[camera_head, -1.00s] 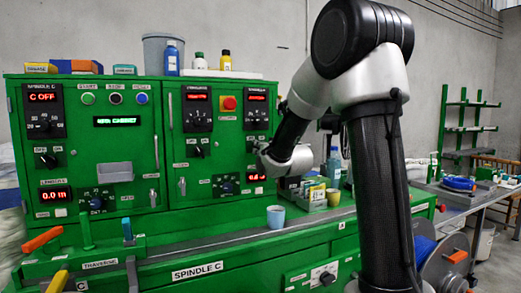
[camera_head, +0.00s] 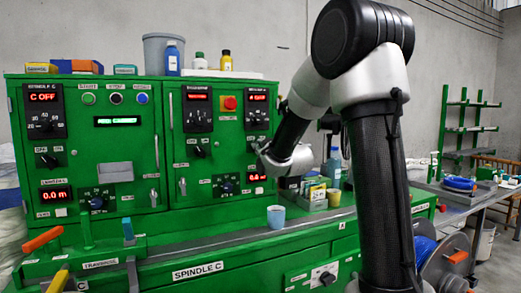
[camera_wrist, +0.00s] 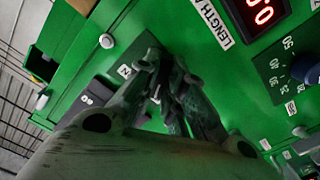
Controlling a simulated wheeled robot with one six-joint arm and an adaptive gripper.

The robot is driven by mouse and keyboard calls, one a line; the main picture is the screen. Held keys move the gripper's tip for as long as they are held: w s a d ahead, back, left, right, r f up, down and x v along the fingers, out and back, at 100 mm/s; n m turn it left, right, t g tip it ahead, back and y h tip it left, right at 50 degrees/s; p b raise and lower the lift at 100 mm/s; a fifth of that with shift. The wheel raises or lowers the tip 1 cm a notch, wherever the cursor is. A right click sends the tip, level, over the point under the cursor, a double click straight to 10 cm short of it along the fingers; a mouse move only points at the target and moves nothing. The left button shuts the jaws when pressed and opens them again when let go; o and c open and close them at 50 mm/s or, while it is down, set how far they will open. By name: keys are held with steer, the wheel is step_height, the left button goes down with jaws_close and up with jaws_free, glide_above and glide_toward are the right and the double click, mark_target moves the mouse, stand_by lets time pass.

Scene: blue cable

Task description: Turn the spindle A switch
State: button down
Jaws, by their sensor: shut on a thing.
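The spindle A switch sits on a dark plate (camera_wrist: 149,48) on the green cabinet's right panel, beside the LENGTH A label. My gripper (camera_wrist: 163,88) is shut on the switch, its fingers close together at the plate. The fingers cover most of the switch, so its turned position cannot be told. In the head view my gripper (camera_head: 262,150) reaches the right panel from the right, below the right dial (camera_head: 257,117). The switch itself is hidden there behind my gripper and wrist.
A red button (camera_head: 229,103) and another switch (camera_head: 199,149) lie left of my gripper. A blue cup (camera_head: 276,216) and a tray of small boxes (camera_head: 313,204) stand on the ledge below. Bottles (camera_head: 172,60) stand on top of the cabinet.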

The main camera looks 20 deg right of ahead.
stand_by(0.5)
steer(key=c, duration=1.5)
jaws_free()
steer(key=shift+w, duration=0.1)
steer(key=s, duration=1.2)
